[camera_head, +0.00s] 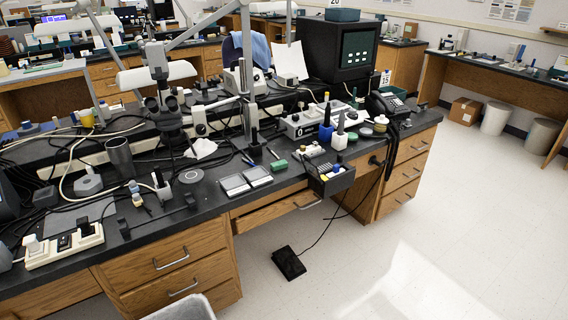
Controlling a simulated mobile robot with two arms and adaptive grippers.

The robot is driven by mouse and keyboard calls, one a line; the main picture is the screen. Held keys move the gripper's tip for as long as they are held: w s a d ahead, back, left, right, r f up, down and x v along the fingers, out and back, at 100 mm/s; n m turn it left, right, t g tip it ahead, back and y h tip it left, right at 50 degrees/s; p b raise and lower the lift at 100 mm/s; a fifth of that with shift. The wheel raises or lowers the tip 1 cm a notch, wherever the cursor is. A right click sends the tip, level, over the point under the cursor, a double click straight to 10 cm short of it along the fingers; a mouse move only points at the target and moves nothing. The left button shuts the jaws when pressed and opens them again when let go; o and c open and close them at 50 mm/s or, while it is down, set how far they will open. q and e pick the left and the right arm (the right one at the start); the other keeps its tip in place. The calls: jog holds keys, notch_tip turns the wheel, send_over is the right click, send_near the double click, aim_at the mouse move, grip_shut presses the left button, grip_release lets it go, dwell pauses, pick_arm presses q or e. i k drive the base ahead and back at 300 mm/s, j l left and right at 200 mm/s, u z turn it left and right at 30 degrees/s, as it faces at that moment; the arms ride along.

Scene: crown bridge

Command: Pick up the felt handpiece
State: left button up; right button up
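I cannot tell for sure which item is the felt handpiece. Several small upright tools stand on the black bench top (215,190). A dark slim upright tool (255,137) stands near the middle. A tool in a blue holder (326,130) and a dark upright tool in a white base (340,138) stand further right. A small pale-tipped tool (136,194) and another upright one (161,186) are at the left front. Neither of my grippers shows in the head view.
A microscope (165,110), a black box-shaped unit (342,50), a telephone (387,105) and loose cables crowd the bench. A drawer (275,208) stands partly open at the front. A foot pedal (289,263) lies on the floor.

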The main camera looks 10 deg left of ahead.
aim_at(342, 119)
jog(key=i+l+u, duration=0.1)
jog(key=i+l, duration=0.2)
jog(key=i+l+u, duration=0.1)
jog(key=i+l, duration=0.15)
jog(key=l, duration=0.2)
jog(key=i+l+u, duration=0.1)
jog(key=i+l, duration=0.45)
jog(key=l, duration=0.25)
jog(key=u, duration=0.05)
